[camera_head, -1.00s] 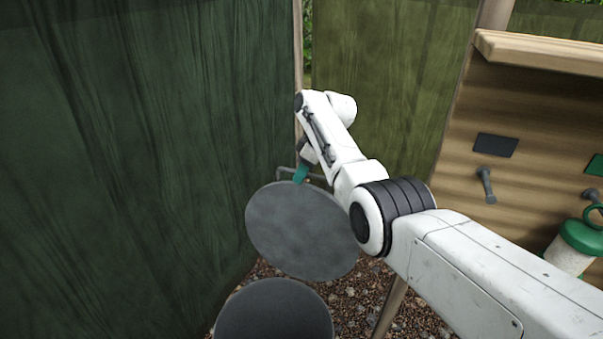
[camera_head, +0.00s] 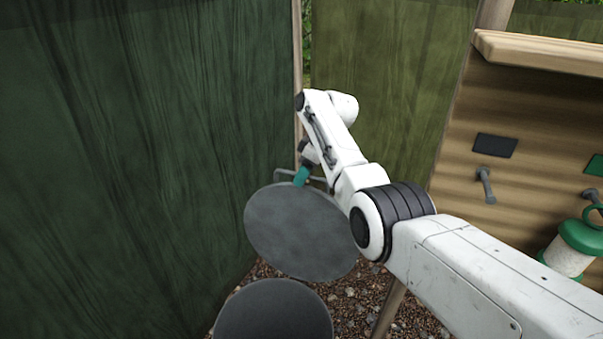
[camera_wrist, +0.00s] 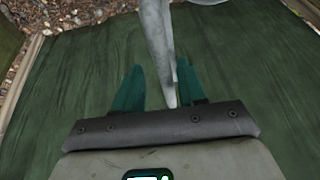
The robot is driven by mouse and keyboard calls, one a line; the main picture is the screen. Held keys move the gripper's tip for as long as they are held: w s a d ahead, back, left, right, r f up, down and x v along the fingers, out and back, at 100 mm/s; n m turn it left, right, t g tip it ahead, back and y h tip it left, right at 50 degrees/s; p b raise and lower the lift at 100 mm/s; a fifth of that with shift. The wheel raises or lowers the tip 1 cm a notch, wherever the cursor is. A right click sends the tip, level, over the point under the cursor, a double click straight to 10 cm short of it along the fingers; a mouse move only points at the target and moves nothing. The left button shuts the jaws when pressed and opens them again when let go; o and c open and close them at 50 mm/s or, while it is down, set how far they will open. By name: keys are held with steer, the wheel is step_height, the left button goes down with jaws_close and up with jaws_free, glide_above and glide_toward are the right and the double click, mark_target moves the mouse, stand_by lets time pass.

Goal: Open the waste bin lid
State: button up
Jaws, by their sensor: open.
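A grey round lid (camera_head: 298,235) stands tilted, its broad flat face toward the head camera. A darker round shape (camera_head: 275,315) lies below it, cut by the bottom edge; I cannot tell whether it is the bin's mouth or another lid. My gripper (camera_head: 301,177) is at the top rim of the grey lid, with a thin grey bar beside it. In the wrist view my gripper (camera_wrist: 158,85) is open, and a grey metal piece (camera_wrist: 156,40) reaches down between the teal fingers, closer to the right one. Whether it touches that finger is unclear.
A dark green panel (camera_head: 130,150) fills the left side close to the lid. A wooden board with pegs (camera_head: 486,185) and a hanging green-and-white container (camera_head: 572,258) are on the right. Gravel (camera_head: 360,300) covers the ground below.

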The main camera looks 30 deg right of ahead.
steer(key=v, duration=1)
steer(key=shift+w+r+b, duration=0.2)
steer(key=shift+b, duration=0.1)
